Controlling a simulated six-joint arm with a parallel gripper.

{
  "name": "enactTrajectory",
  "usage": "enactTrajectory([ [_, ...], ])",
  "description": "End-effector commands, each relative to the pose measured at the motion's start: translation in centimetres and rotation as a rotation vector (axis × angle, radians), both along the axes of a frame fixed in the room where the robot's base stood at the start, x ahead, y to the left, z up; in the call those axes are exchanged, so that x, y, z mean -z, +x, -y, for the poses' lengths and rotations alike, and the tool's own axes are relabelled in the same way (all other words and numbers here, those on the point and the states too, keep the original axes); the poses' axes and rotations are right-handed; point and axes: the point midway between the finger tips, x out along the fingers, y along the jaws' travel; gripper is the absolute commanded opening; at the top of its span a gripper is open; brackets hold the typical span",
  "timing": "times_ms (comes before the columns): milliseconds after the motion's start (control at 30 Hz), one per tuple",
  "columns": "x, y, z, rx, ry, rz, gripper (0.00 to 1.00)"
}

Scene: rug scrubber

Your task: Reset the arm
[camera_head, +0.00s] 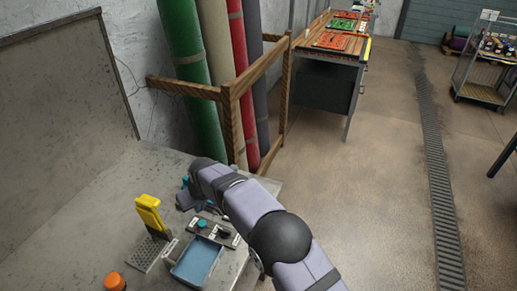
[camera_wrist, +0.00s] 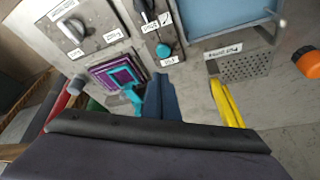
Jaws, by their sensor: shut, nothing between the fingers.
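My gripper (camera_head: 188,201) is shut and empty at the end of my arm, over the back right part of the grey bench. In the wrist view a dark blue shape (camera_wrist: 162,100), apparently its closed fingers, juts out past a dark bar of my wrist. A yellow-handled tool (camera_head: 150,214) stands upright by a perforated metal holder (camera_head: 148,255), left of my gripper and apart from it. Its yellow part also shows in the wrist view (camera_wrist: 228,104). A teal piece (camera_wrist: 132,97) shows beside the fingers; I cannot tell what it belongs to.
A blue tray (camera_head: 198,262), a control panel with a teal knob (camera_head: 202,224) and an orange knob (camera_head: 115,282) are on the bench. A purple square (camera_wrist: 116,76) lies near the fingers. Rolled rugs (camera_head: 240,80) stand behind a wooden rail (camera_head: 262,75).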

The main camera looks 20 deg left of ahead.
Motion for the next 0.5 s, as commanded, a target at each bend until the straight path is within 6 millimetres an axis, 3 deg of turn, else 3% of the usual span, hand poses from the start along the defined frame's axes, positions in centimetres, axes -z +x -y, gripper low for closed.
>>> enactTrajectory([
  [167, -1.0, 2.2, 3.3, 0.059, -0.016, -0.01, 0.0],
  [267, -2.1, 4.2, 7.4, 0.126, -0.035, -0.025, 0.0],
  [367, -3.3, 6.1, 13.0, 0.216, -0.059, -0.048, 0.0],
  [500, -4.9, 7.2, 22.4, 0.361, -0.096, -0.088, 0.0],
])
